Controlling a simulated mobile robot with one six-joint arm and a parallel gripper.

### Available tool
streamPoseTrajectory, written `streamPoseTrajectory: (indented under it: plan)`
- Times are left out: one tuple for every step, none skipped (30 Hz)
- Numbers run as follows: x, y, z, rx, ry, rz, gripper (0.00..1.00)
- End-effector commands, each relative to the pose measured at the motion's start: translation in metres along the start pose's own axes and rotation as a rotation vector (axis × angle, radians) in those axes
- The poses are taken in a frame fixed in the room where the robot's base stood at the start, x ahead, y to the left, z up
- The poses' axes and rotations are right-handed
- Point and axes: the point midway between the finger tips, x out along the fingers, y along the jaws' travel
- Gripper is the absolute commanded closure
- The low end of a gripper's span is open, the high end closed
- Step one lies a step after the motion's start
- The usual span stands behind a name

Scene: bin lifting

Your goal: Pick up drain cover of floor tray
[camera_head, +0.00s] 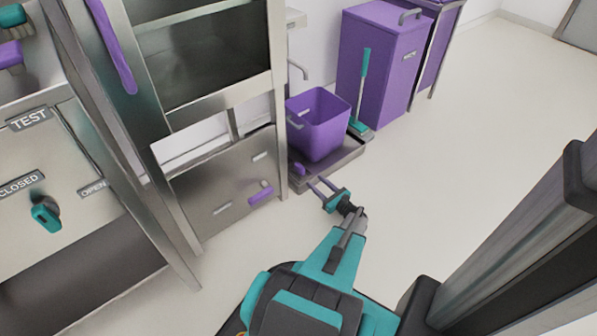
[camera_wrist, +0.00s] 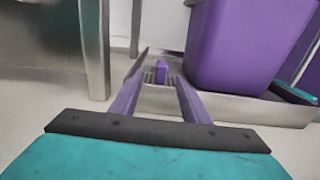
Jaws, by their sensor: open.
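The floor tray (camera_head: 340,166) is a low grey metal tray on the floor, and its front wall shows in the wrist view (camera_wrist: 260,112). In its left part is the drain cover, seen as a purple handle (camera_wrist: 162,71) over a slotted grate; the handle also shows in the head view (camera_head: 298,169). My gripper (camera_head: 318,184) is open and empty, just in front of the tray's left part. In the wrist view its two fingers (camera_wrist: 160,84) flank the line to the purple handle, which appears beyond them. Contact cannot be made out.
A purple bucket (camera_head: 318,124) stands in the tray, right of the handle. A teal-handled brush (camera_head: 363,88) is beside it. A metal cabinet (camera_head: 225,185) with a leg (camera_wrist: 95,50) is close on the left. Purple bins (camera_head: 378,65) stand behind. Floor to the right is clear.

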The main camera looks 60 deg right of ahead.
Motion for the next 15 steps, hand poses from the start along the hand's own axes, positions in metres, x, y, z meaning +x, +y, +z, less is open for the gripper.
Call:
streamPoseTrajectory:
  plan:
    - [-0.001,-0.002,0.000,0.000,0.000,-0.003,0.58]
    - [-0.002,-0.002,0.000,0.000,0.000,-0.004,0.58]
    - [-0.003,-0.003,0.000,0.000,0.000,-0.006,0.58]
    - [-0.003,-0.004,0.000,0.000,0.000,-0.007,0.58]
    - [-0.004,-0.005,0.000,0.000,0.000,-0.008,0.58]
    - [-0.005,-0.006,0.000,0.000,0.000,-0.009,0.58]
    - [-0.005,-0.006,0.000,0.000,0.000,-0.010,0.58]
    - [-0.005,-0.007,0.000,0.000,0.000,-0.011,0.58]
    - [-0.004,-0.007,0.000,0.000,0.000,-0.012,0.58]
    - [-0.004,-0.008,-0.001,0.000,0.000,-0.012,0.58]
    - [-0.003,-0.008,-0.001,0.000,0.000,-0.012,0.58]
    - [0.000,-0.009,-0.001,-0.001,0.000,-0.013,0.58]
    - [0.002,-0.009,-0.001,-0.001,0.000,-0.013,0.58]
    - [0.005,-0.009,-0.002,-0.001,0.000,-0.012,0.58]
    - [0.009,-0.009,-0.002,-0.001,-0.001,-0.013,0.58]
